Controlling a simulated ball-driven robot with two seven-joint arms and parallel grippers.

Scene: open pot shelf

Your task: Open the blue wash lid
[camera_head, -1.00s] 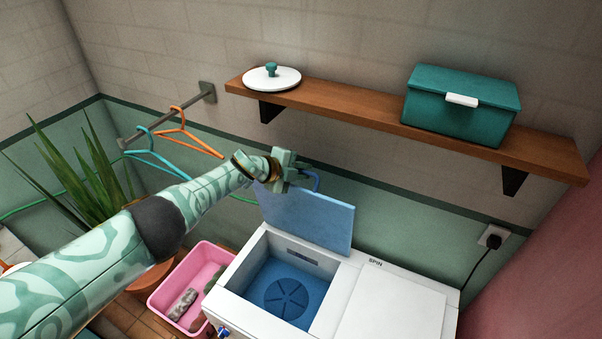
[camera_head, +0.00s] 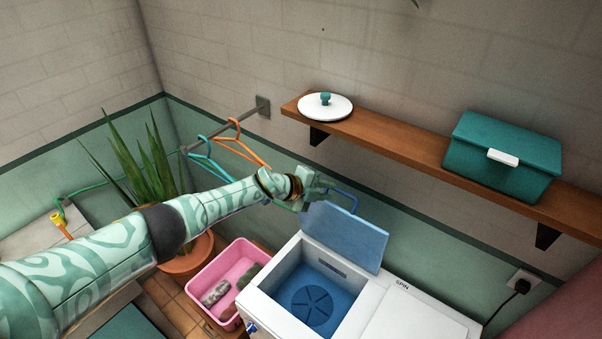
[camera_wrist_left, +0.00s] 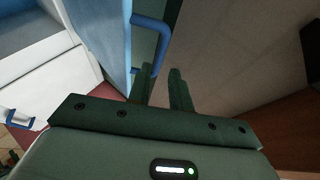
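The blue wash lid (camera_head: 348,236) stands raised, roughly upright, at the back of the wash tub (camera_head: 306,296) of the white washing machine, and the tub's inside shows. The lid's blue bar handle (camera_head: 354,200) is on its far side near the top edge. My left gripper (camera_head: 319,190) is at the lid's upper left, beside the handle. In the left wrist view, its two dark fingers (camera_wrist_left: 163,76) stand apart with a gap and no object held between them. The handle (camera_wrist_left: 151,25) is just beyond the fingertips there. My right gripper is not in view.
A wooden shelf (camera_head: 400,152) above carries a white pot lid (camera_head: 338,110) and a teal box (camera_head: 503,155). Hangers (camera_head: 240,150) hang on a rail at the left. A pink basin (camera_head: 237,262) and a potted plant (camera_head: 150,170) stand left of the machine. The spin cover (camera_head: 415,322) is shut.

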